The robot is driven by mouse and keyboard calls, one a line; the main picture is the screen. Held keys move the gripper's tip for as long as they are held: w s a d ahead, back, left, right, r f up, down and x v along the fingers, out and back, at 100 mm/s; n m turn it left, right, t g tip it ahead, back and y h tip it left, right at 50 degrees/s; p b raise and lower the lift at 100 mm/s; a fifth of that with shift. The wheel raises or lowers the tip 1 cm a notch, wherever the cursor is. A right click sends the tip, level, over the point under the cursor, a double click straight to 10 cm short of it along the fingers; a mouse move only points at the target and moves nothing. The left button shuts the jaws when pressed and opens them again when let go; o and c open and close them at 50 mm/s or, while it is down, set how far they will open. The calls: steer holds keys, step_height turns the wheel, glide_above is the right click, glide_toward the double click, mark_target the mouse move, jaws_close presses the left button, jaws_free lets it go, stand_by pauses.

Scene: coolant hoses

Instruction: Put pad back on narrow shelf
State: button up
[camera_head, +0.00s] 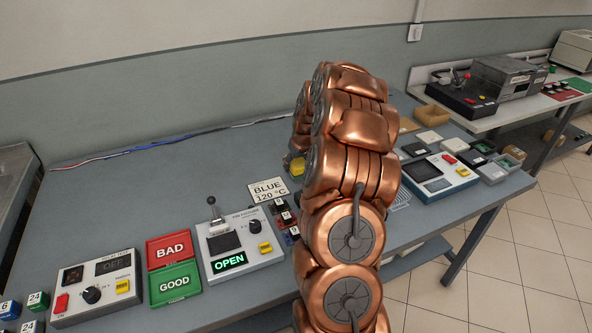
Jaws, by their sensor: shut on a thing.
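My copper arm rises through the middle of the view and bends over and down at the far side. Only a small part of my gripper (289,160) shows at the left edge of the arm, low over the table. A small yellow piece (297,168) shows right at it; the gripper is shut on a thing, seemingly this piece. Its fingertips are mostly hidden, and I cannot tell whether the piece is the pad. A shelf (418,257) shows under the table's right side; I cannot tell whether it is the narrow shelf.
The table's back left is clear.

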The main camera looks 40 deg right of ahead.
mark_target(300, 164)
steer(key=shift+f+p, duration=0.5)
steer(key=shift+f, duration=1.65)
steer(key=shift+f, duration=0.1)
steer(key=o, duration=1.2)
steer(key=shift+s, duration=0.1)
steer(key=b+v, duration=0.2)
steer(key=v, duration=0.9)
steer(key=shift+r+b, duration=0.25)
steer(key=shift+b, duration=0.15)
steer(key=shift+s+a+r, duration=0.15)
steer(key=shift+s+r, duration=0.05)
steer(key=shift+r, duration=0.2)
